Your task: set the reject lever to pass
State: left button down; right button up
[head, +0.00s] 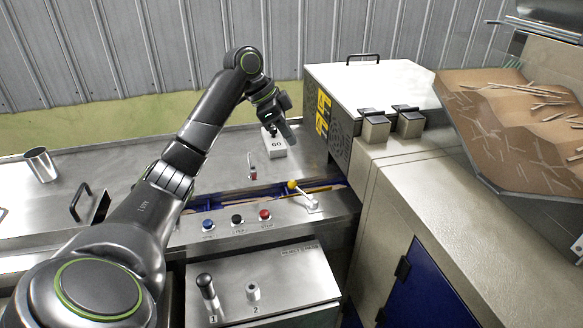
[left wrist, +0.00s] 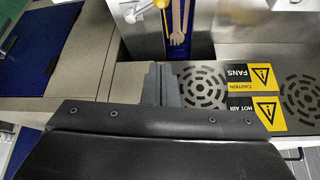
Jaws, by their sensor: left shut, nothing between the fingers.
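A lever with a yellow ball knob (head: 292,186) and a pale rod stands on a round pivot at the right end of the button panel. The rod leans up and to the left of its pivot. Its pale pivot also shows at the top of the left wrist view (left wrist: 131,15). A small printed label (head: 299,250) sits below it, too small to read surely. My left gripper (head: 291,137) is shut and empty, above and behind the lever, beside the cream machine and apart from the knob. Its closed fingers show in the left wrist view (left wrist: 161,84). My right gripper is not in view.
Blue (head: 208,225), black (head: 237,220) and red (head: 265,215) buttons line the panel left of the lever. The cream machine (head: 375,80) bounds the right. A cup (head: 41,165) stands far left.

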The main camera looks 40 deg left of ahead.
pick_arm(q)
jog(key=p, duration=0.2)
send_over(295, 181)
jog(key=w+d, duration=0.2)
notch_tip(295, 181, down, 8)
jog(key=shift+s+a+f+p, duration=0.35)
jog(key=shift+a+f+p, duration=0.05)
jog(key=shift+f, duration=0.2)
jog(key=shift+s+a+f+p, duration=0.3)
jog(key=shift+a+f+p, duration=0.1)
jog(key=shift+f, duration=0.2)
jog(key=shift+s+a+f, duration=0.25)
jog(key=shift+f, duration=0.1)
jog(key=shift+d, duration=0.1)
